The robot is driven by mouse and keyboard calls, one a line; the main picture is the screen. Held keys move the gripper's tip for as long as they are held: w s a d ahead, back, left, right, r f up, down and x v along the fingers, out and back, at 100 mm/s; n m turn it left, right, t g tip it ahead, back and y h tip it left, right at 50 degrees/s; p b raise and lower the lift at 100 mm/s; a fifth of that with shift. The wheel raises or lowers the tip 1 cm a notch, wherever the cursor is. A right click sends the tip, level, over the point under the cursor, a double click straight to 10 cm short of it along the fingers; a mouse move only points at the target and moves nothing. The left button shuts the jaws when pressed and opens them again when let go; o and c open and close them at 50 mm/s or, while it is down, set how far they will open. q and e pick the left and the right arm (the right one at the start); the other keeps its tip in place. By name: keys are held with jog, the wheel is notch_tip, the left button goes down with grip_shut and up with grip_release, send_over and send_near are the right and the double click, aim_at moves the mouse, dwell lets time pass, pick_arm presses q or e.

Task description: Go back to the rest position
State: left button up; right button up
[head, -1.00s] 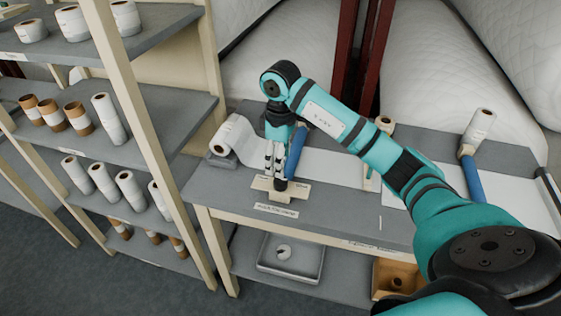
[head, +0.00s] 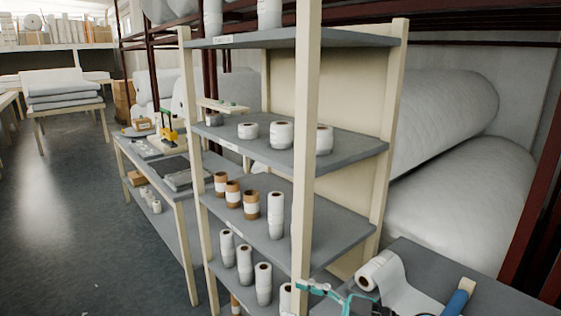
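Neither of my grippers can be made out in the head view now. Small thin teal and black parts (head: 322,291) show at the bottom edge, in front of the shelf rack's post. They are cut off by the frame, and I cannot tell what they belong to. A white wadding roll (head: 376,270) lies on the grey bench (head: 424,262) at bottom right, its sheet partly unrolled. A blue roller (head: 457,302) is beside it.
A shelf rack (head: 306,150) with several white and brown-cored rolls stands close in the middle. A work table (head: 150,160) with a yellow-and-green tool is behind it. Large wadding rolls (head: 470,205) lie at right. The floor (head: 60,220) at left is clear.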

jog(key=w+d+r+m+t+h, duration=0.2)
jog(key=d+r+m+t+h, duration=0.1)
jog(key=d+m+t+h, duration=0.9)
jog(key=s+d+f+m+g+h, duration=0.2)
jog(key=s+d+f+m+h, duration=0.15)
jog(key=f, duration=0.35)
jog(key=s+d+f+m+g+h, duration=0.2)
jog(key=d+f+h, duration=0.15)
jog(key=f, duration=0.35)
jog(key=s+a+f+n+g+y, duration=0.1)
jog(key=s+f+n+g, duration=0.1)
jog(key=s+f+g, duration=0.6)
jog(key=s+a+f+n+g+y, duration=0.1)
jog(key=s+f+g, duration=0.3)
jog(key=s, duration=0.9)
jog(key=s+f+b+x, duration=0.1)
jog(key=s+x, duration=0.2)
jog(key=x, duration=1)
jog(key=s+x, duration=0.2)
jog(key=x, duration=1.1)
jog(key=s+d+f+g+b, duration=0.1)
jog(key=s+d+f, duration=0.1)
jog(key=s+f, duration=1.6)
jog(key=shift+s+f+n, duration=0.2)
jog(key=shift+f+n, duration=0.25)
jog(key=shift+f, duration=0.15)
